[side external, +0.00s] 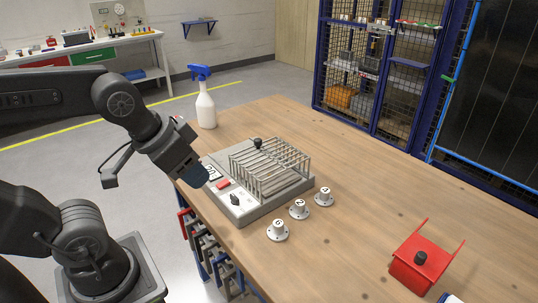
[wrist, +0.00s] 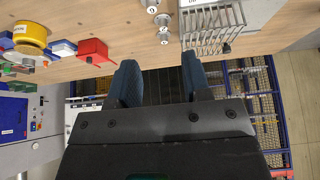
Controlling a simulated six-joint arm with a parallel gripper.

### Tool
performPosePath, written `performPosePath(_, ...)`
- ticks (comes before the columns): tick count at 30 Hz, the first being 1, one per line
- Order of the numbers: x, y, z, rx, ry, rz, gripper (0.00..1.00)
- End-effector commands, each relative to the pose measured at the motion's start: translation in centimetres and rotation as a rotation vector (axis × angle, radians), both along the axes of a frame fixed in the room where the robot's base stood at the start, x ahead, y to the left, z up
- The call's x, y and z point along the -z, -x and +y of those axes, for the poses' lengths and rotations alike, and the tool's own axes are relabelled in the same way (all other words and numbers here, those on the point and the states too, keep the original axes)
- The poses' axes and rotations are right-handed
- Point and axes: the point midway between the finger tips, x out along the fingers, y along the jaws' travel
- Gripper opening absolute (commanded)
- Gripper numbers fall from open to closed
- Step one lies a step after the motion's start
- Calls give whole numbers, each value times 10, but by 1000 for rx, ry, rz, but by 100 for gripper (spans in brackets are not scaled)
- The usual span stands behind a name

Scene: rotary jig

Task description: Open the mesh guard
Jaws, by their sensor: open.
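The mesh guard (side external: 268,165) is a cage of metal bars lying over the grey jig base (side external: 240,214) on the wooden table. A black knob (side external: 258,143) stands at its far edge. The guard also shows in the wrist view (wrist: 215,28) at the top, partly cut off. My gripper (side external: 200,178) is left of the jig, above the table's left edge, apart from the guard. In the wrist view its two blue-padded fingers (wrist: 158,78) are spread with nothing between them. One finger hides the other in the side view.
The jig's front panel has a red button (side external: 223,184) and a black switch (side external: 235,199). Several numbered metal pegs (side external: 299,209) stand in front of it. A spray bottle (side external: 205,105) stands behind left, a red holder (side external: 420,265) at right. The table's right middle is clear.

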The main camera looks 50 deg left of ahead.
Motion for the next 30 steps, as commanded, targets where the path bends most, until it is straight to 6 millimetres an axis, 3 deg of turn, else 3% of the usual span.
performPosePath(4, -7, -9, 3, -14, 1, 17, 49)
performPosePath(7, -22, -30, 9, -45, 3, 54, 49)
performPosePath(12, -50, -89, 33, -125, 15, 156, 49)
performPosePath(17, -61, -148, 64, -202, 31, 254, 49)
performPosePath(24, -49, -226, 123, -313, 66, 394, 49)
performPosePath(30, -30, -261, 159, -372, 90, 468, 49)
